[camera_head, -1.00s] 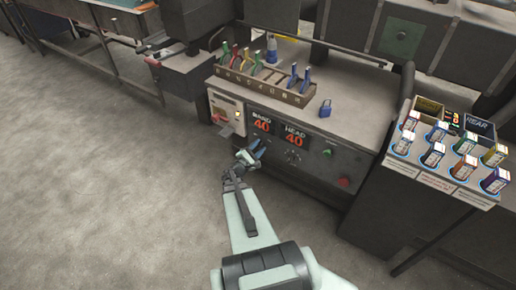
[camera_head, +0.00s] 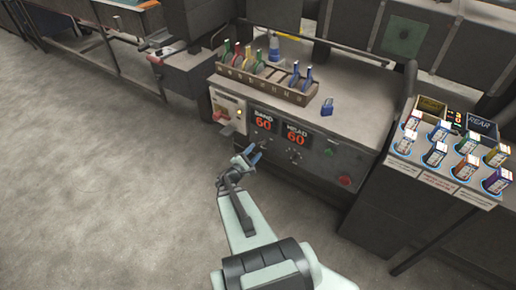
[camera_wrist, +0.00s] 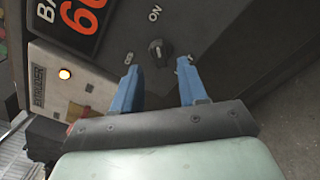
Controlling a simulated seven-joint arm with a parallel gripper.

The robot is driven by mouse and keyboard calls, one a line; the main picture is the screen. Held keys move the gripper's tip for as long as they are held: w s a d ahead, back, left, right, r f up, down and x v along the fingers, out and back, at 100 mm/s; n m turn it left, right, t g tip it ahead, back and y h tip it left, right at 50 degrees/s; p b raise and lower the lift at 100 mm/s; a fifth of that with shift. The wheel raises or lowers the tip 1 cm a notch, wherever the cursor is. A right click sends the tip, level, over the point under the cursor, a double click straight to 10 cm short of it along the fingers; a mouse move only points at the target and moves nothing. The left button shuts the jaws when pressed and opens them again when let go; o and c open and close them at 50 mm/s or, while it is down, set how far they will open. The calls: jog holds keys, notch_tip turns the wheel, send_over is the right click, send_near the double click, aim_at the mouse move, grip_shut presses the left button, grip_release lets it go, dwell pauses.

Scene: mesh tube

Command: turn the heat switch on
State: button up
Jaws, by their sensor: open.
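The heat switch, a black rotary knob (camera_wrist: 160,52), sits on the dark front panel in the wrist view. Its pale mark faces up, toward the "ON" label (camera_wrist: 155,13). My gripper (camera_wrist: 159,68) is open, with one blue finger on each side below the knob. Gaps show between fingers and knob, and nothing is held. In the head view my gripper (camera_head: 252,154) is at the panel below the "BAND" display (camera_head: 263,121), which reads 60. The "HEAD" display (camera_head: 296,135) also reads 60. The knob at my fingers is hard to make out there.
Another knob (camera_head: 295,156) is under the HEAD display, with green (camera_head: 328,151) and red (camera_head: 345,181) buttons to its right. A white switch box (camera_head: 228,110) is at left. A tool rack (camera_head: 262,82) and blue padlock (camera_head: 327,107) stand on top. The floor in front is clear.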

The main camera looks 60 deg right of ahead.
jog(key=a, duration=0.9)
dwell(0.5)
jog(key=s+a+f+m+g+y, duration=0.6)
jog(key=s+a+f+m+y, duration=0.35)
jog(key=s+f, duration=0.2)
jog(key=s+a+f+y, duration=0.1)
jog(key=a+f+y, duration=0.1)
jog(key=a, duration=0.8)
jog(key=s+a+f+y, duration=0.2)
jog(key=a+f+y, duration=0.1)
jog(key=a, duration=0.7)
jog(key=s+a+f+y, duration=0.2)
jog(key=a+y, duration=0.1)
jog(key=a, duration=0.7)
jog(key=shift+a+f+n+g, duration=0.15)
jog(key=shift+f+n+g, duration=0.2)
jog(key=shift+f+g, duration=0.05)
